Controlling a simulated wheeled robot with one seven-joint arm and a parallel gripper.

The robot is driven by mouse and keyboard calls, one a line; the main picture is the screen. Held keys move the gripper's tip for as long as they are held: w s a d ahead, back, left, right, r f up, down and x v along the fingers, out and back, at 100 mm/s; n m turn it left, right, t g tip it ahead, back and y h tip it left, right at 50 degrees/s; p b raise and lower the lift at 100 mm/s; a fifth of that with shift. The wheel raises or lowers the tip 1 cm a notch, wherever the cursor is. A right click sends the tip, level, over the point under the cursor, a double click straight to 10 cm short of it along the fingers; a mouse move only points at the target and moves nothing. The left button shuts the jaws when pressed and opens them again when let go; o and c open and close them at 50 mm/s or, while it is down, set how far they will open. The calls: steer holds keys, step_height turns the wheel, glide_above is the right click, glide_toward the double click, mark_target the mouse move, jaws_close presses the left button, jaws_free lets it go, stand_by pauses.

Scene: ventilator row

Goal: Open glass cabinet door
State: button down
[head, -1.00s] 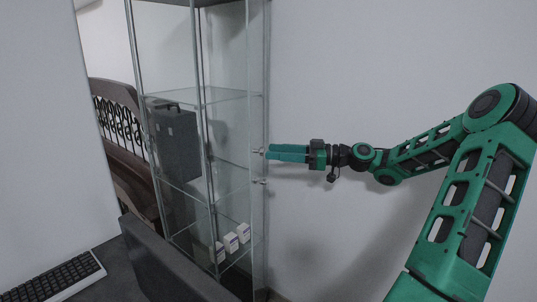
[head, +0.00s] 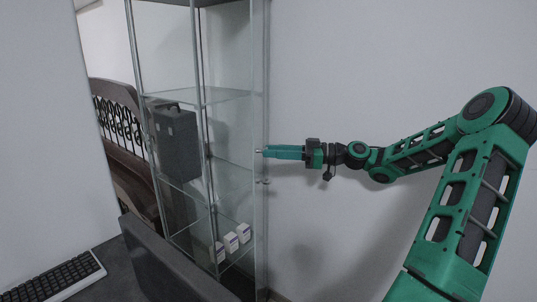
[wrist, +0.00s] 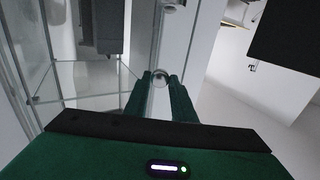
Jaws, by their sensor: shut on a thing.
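The glass cabinet (head: 225,97) stands left of centre in the head view, with clear panes, a metal frame and glass shelves. Its glass door (head: 259,215) is at the right side, seen nearly edge-on. My gripper (head: 265,152) reaches the door's edge from the right, its green fingers close together. In the wrist view the fingertips (wrist: 160,80) are shut on a small round metallic knob (wrist: 159,76) at the door's edge. A second small knob (head: 264,181) shows just below in the head view. How far the door stands open is hard to tell.
Inside the cabinet are a dark grey case (head: 177,145) and several small white boxes (head: 231,243). A dark panel (head: 172,265) and a keyboard (head: 55,283) are at the lower left. A dark bench (head: 120,135) stands behind. The wall at right is bare.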

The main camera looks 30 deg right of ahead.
steer(key=d, duration=0.1)
steer(key=s+d+n+g, duration=0.1)
steer(key=d, duration=0.1)
steer(key=shift+s+d+r+y, duration=0.1)
steer(key=shift+y, duration=0.3)
steer(key=c, duration=1.5)
jaws_free()
steer(key=shift+g, duration=0.3)
steer(key=s+a+r, duration=0.1)
steer(key=a+r, duration=0.2)
steer(key=s+a+r, duration=0.1)
steer(key=a+r, duration=0.3)
steer(key=s+a+r, duration=0.1)
steer(key=a+r, duration=0.2)
steer(key=a, duration=0.1)
steer(key=shift+a+r, duration=0.15)
steer(key=shift+r, duration=0.2)
